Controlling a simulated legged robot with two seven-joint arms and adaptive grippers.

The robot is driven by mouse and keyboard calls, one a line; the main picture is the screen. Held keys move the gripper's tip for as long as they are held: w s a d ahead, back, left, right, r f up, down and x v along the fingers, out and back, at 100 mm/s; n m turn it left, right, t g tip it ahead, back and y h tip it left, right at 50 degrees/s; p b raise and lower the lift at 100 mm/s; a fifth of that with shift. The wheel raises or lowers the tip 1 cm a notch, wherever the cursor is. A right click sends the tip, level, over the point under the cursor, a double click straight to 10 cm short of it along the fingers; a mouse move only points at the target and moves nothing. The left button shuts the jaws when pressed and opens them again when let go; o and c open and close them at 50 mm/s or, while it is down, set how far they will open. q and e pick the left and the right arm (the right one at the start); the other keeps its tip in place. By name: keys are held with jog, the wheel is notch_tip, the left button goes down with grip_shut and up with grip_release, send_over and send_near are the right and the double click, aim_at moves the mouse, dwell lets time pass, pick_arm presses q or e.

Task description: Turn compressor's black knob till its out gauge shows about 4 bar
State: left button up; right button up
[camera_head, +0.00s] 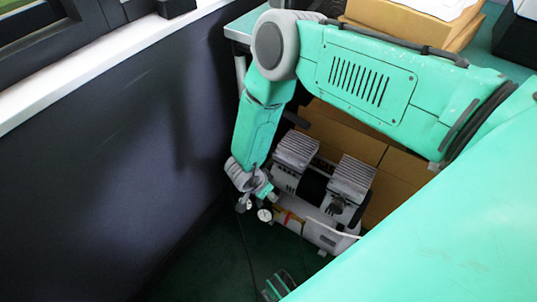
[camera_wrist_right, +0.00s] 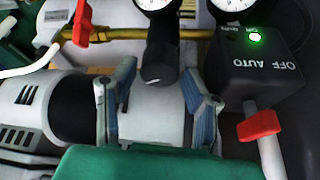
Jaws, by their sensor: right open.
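The compressor (camera_head: 318,185) stands on the floor by the dark wall in the head view. My right gripper (camera_head: 258,190) reaches down to its left end. In the right wrist view the black knob (camera_wrist_right: 160,62) has a small white mark on its lower edge. My right gripper (camera_wrist_right: 160,78) is open, with one finger on each side of the knob and visible gaps between. Two white gauges, one above the knob (camera_wrist_right: 155,4) and one to its right (camera_wrist_right: 232,4), are cut by the top edge. Their readings, and which is the out gauge, I cannot tell. My left gripper is not in view.
A black switch box (camera_wrist_right: 255,75) marked OFF AUTO, with a green light (camera_wrist_right: 255,36), stands right of the knob. Red handles sit at upper left (camera_wrist_right: 82,22) and lower right (camera_wrist_right: 258,125). A brass pipe (camera_wrist_right: 120,34) runs behind. Cardboard boxes (camera_head: 345,130) stand behind the compressor.

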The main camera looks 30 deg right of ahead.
jog(key=shift+d+f, duration=0.2)
jog(key=shift+f, duration=0.25)
jog(key=c, duration=0.9)
jog(key=shift+o, duration=0.2)
jog(key=shift+m+b, duration=0.3)
jog(key=shift+m, duration=0.3)
jog(key=o, duration=0.9)
jog(key=shift+c, duration=0.2)
jog(key=shift+r, duration=0.1)
